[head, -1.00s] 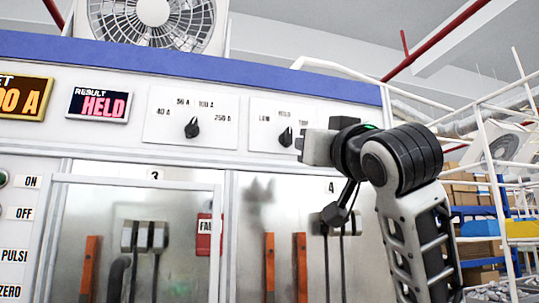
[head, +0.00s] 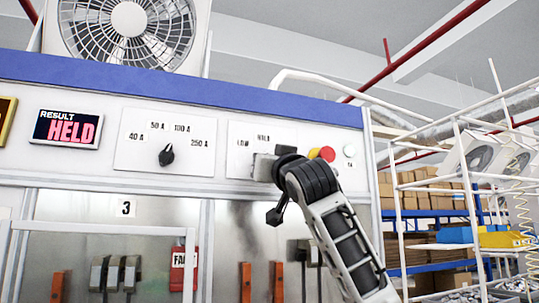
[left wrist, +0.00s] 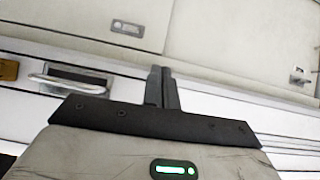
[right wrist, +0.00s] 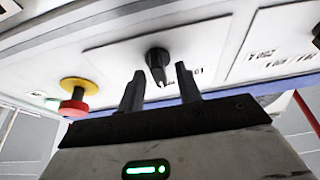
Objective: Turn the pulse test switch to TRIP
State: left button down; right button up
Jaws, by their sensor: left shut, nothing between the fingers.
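The pulse test switch is a black rotary knob (right wrist: 157,62) on a white plate. In the right wrist view its white-tipped pointer faces the blue trim, at the panel's top edge. In the head view my right gripper (head: 262,167) hides the knob and the TRIP label; LOW and HOLD show on the plate (head: 240,155). My right gripper's fingers (right wrist: 160,78) are open, and the knob's tip appears between them. I cannot tell whether they touch it. My left gripper (left wrist: 163,85) is shut and empty, away from the switch; the head view does not show it.
A red button on a yellow base (right wrist: 75,95) sits close beside the switch plate. The current selector knob (head: 166,155) is to its left in the head view. The result display (head: 66,129) reads HELD. A white-framed rack (head: 460,180) stands at the right.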

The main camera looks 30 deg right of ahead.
jog(key=shift+w, duration=0.15)
grip_shut()
jog(key=shift+m, duration=0.3)
jog(key=shift+m+h, duration=0.3)
jog(key=shift+h, duration=0.1)
jog(key=m+g+h, duration=0.1)
jog(key=m, duration=0.3)
jog(key=m+g+h, duration=0.1)
jog(key=m+h, duration=0.1)
jog(key=m, duration=0.1)
jog(key=m+g+h, duration=0.1)
jog(key=m, duration=0.3)
jog(key=shift+m+g+h, duration=0.3)
jog(key=shift+g, duration=0.1)
